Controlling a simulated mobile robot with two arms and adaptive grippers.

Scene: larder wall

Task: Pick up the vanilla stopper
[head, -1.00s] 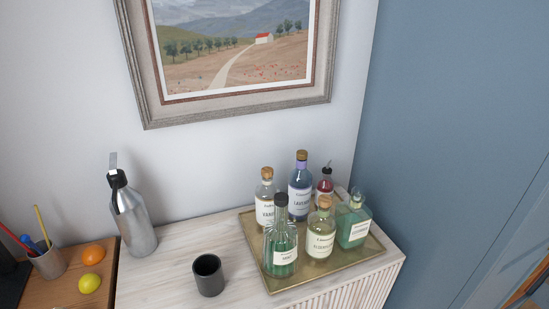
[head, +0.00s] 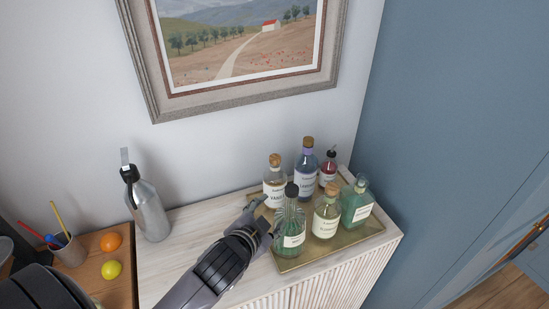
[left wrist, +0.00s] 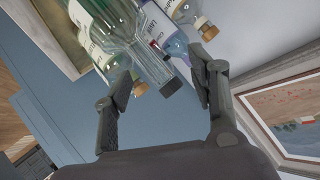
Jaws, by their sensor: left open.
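The vanilla bottle (head: 274,188) stands upright at the back left of the brass tray (head: 335,247), with its cork-coloured vanilla stopper (head: 275,159) seated in the neck. My left gripper (head: 262,217) is open and empty in the head view, just left of the green bottle with the dark stopper (head: 290,220), in front of and below the vanilla stopper in the picture. In the left wrist view the open fingers (left wrist: 165,82) point at tilted bottles and several stoppers; I cannot tell which is vanilla's. My right gripper is not in view.
A lavender bottle (head: 306,175), a red bottle (head: 328,172), an elderflower-like bottle (head: 325,215) and a square green bottle (head: 357,203) crowd the tray. A steel bottle (head: 148,208) stands left by the wall. A framed picture (head: 235,85) hangs above.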

